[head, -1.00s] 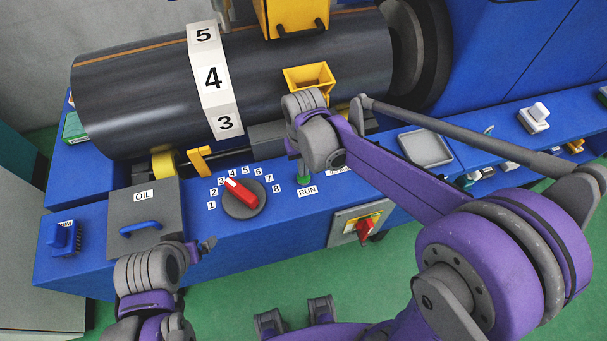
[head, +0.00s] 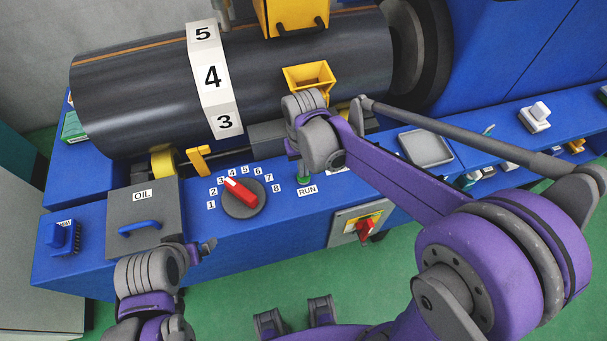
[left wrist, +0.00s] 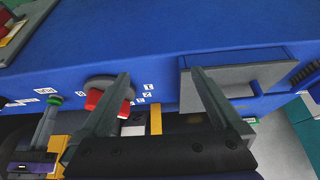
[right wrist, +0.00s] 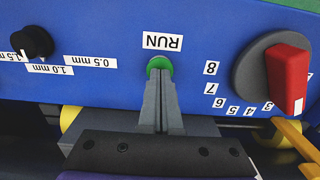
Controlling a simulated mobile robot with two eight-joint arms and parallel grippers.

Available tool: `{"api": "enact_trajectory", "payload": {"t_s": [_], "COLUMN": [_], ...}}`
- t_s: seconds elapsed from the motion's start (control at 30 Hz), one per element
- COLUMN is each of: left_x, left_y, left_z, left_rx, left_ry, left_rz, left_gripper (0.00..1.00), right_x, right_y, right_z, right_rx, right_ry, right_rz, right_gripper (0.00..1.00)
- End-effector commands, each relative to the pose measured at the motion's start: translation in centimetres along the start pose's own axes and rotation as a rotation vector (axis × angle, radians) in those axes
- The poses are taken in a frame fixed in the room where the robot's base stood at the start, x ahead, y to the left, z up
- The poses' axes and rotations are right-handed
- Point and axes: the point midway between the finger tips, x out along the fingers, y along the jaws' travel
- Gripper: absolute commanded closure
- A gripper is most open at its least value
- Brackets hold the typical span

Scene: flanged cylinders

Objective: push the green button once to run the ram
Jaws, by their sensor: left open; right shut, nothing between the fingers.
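The green button (right wrist: 153,65) sits by the RUN label on the blue console front in the right wrist view. My right gripper (right wrist: 161,76) is shut and empty, its fingertips at the button and covering part of it. Whether they touch or press it I cannot tell. In the head view my right gripper (head: 304,176) points down just behind the RUN label (head: 307,190). The left wrist view also shows the button (left wrist: 55,100) at the right gripper's tips. My left gripper (left wrist: 160,76) is open and empty, above the console front between the red knob and the OIL lid.
A red selector knob (head: 240,192) on a grey dial points near 3 and 4. A black knob (right wrist: 36,42) with mm labels is beside the button. The grey OIL lid (head: 150,196) has a blue handle. A red switch (head: 364,230) is on the front face. The large dark cylinder (head: 130,90) lies behind.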

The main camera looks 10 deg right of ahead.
Motion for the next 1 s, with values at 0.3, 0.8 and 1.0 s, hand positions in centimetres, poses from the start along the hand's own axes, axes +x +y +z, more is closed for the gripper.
{"api": "enact_trajectory", "payload": {"t_s": [0.3, 0.8, 1.0], "left_x": [0.1, 0.4, 0.7], "left_y": [0.0, 0.0, 0.0], "left_z": [0.1, 0.3, 0.6], "left_rx": [0.0, 0.0, 0.0], "left_ry": [0.0, -0.003, -0.005], "left_rz": [0.0, 0.0, 0.0], "left_gripper": [0.01, 0.01, 0.01], "right_x": [0.1, 0.6, 1.0], "right_y": [0.0, 0.0, 0.0], "right_z": [0.0, 0.0, 0.0], "right_rx": [0.0, 0.0, 0.0], "right_ry": [0.0, 0.0, 0.0], "right_rz": [0.0, 0.0, 0.0], "right_gripper": [1.0, 1.0, 1.0]}}
